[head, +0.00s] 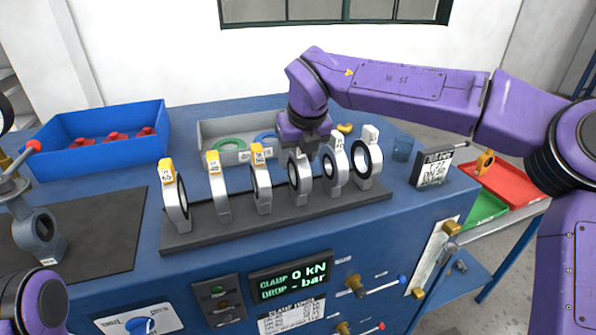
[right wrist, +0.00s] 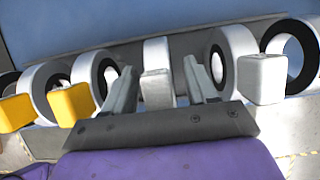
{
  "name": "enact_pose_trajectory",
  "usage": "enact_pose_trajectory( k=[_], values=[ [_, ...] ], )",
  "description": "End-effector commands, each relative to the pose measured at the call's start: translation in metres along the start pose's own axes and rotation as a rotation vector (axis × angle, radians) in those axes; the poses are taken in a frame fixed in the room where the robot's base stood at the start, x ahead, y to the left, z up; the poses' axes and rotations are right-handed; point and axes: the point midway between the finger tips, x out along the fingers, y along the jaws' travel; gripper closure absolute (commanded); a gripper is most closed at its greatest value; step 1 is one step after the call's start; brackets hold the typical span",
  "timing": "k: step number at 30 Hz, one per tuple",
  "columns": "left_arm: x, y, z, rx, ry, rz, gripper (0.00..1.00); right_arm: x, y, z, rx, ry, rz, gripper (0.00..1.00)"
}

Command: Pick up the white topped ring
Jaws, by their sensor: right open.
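Several upright rings stand in a row on a dark rack (head: 280,222). Three have yellow tops, such as the leftmost ring (head: 176,205), and three have white tops. My right gripper (head: 303,150) is open over the white-topped ring (head: 301,188) nearest the yellow ones. In the right wrist view, its two fingers (right wrist: 160,68) stand one on each side of this white-topped ring (right wrist: 157,86), with visible gaps. The other white-topped rings, the middle one (head: 334,180) and the end one (head: 366,165), stand to the right. My left gripper is not in view.
Neighbouring rings stand close beside the fingers. A grey bin (head: 215,130) with green and blue rings is behind the rack. A blue bin (head: 62,128) with red parts stands back left. A valve with a red-tipped lever (head: 38,235) is left; a display sign (head: 432,170) is right.

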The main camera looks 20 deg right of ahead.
Motion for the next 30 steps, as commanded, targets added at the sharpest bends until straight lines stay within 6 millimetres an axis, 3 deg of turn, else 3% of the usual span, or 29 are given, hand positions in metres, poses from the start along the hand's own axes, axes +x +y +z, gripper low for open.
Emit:
enact_pose_trajectory(
  k=[2,7,20,26,30],
  values=[
    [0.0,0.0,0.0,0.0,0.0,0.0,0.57,0.0,0.0,0.0,0.0,0.0,0.0,0.46],
    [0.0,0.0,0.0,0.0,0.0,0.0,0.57,0.0,0.0,0.0,0.0,0.0,-0.001,1.0],
    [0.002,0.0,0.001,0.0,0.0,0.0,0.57,-0.011,0.0,0.005,0.0,-0.004,-0.002,1.0],
    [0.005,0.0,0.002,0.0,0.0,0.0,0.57,-0.053,0.0,0.023,0.002,-0.007,-0.001,1.0],
    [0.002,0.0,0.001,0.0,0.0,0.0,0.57,-0.1,0.0,0.042,0.002,-0.007,-0.002,1.0]
  ],
)
